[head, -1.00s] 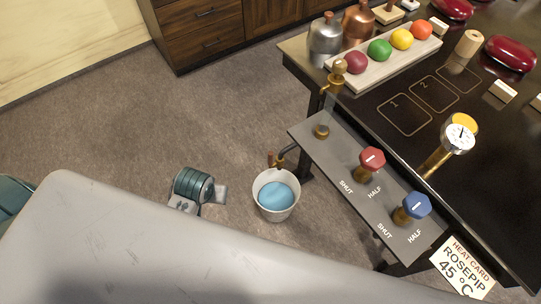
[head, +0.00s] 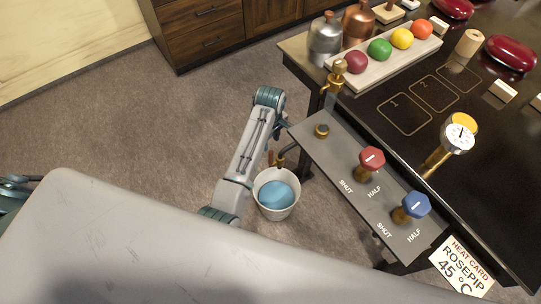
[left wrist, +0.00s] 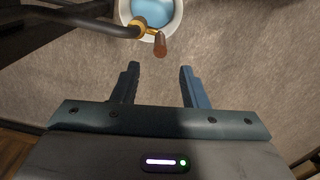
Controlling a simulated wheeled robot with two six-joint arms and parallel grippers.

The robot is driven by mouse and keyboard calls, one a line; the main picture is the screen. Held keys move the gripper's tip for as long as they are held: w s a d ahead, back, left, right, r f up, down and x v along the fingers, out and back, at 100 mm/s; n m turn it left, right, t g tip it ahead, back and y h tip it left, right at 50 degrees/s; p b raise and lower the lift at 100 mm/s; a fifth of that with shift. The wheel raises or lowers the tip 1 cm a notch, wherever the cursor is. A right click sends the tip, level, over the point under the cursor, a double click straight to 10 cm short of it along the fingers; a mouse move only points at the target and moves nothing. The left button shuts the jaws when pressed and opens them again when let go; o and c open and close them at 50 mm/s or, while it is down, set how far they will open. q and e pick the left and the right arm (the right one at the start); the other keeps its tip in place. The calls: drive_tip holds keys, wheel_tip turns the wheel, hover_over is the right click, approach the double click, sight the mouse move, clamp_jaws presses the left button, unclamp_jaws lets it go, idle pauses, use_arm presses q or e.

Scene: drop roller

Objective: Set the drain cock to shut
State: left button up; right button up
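The drain cock is a small brass fitting (left wrist: 138,26) at the end of a dark bent pipe, with a reddish-brown lever (left wrist: 160,44). In the head view its lever (head: 271,158) stands just above the bucket's far rim. My left gripper (left wrist: 160,68) is open and empty, its two dark fingers apart. In the left wrist view the lever's end lies just beyond the gap between the fingertips, not between them. In the head view the left arm reaches beside the pipe, its fingers partly hidden at the panel edge. My right gripper is not in view.
A white bucket (head: 277,208) with blue liquid stands below the cock. A grey panel (head: 335,157) carries a red knob (head: 371,160) and a blue knob (head: 415,206), marked SHUT and HALF. The dark table (head: 400,150) is at the right. Floor left of the arm is clear.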

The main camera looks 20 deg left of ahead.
sight(270, 156)
use_arm(q)
wheel_tip(270, 156, down, 11)
drive_tip(key=shift+r, duration=0.2)
idle(0.3)
clamp_jaws()
